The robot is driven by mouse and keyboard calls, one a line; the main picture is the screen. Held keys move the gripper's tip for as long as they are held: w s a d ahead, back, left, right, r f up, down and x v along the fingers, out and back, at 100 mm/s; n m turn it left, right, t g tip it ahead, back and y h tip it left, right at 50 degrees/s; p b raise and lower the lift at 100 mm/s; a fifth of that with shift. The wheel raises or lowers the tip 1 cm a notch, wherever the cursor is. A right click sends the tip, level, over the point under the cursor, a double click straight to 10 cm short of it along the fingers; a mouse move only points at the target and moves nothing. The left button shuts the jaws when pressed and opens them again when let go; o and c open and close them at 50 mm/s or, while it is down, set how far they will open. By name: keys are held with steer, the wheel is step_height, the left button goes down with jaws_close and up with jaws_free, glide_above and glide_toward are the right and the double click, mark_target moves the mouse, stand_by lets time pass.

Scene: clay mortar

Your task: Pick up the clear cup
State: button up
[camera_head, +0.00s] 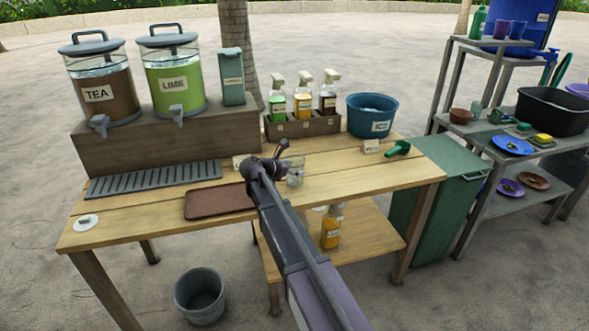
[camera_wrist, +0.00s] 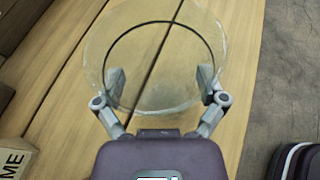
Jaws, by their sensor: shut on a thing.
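The clear cup (camera_head: 295,174) stands on the wooden table, partly hidden behind my arm in the head view. In the wrist view the clear cup (camera_wrist: 160,35) fills the upper middle, and its round rim and the table boards show through it. My gripper (camera_wrist: 160,85) has one finger on each side of the cup, shut on its wall. In the head view my gripper (camera_head: 283,160) is at the cup, reaching in from the front. Whether the cup's base touches the table is hard to tell.
A brown tray (camera_head: 218,200) lies left of my arm. A bottle rack (camera_head: 303,124), a blue ice bucket (camera_head: 372,116) and a green scoop (camera_head: 398,149) are behind and right. Tea (camera_head: 103,92) and lime (camera_head: 172,82) dispensers stand at back left. The front right tabletop is clear.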

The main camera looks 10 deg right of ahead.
steer(key=shift+r+p, duration=0.7)
steer(key=shift+r, duration=0.2)
steer(key=s, duration=0.5)
steer(key=s+r+p, duration=0.1)
steer(key=s, duration=0.4)
steer(key=s+r+p, duration=0.1)
steer(key=s, duration=0.5)
steer(key=shift+r, duration=0.1)
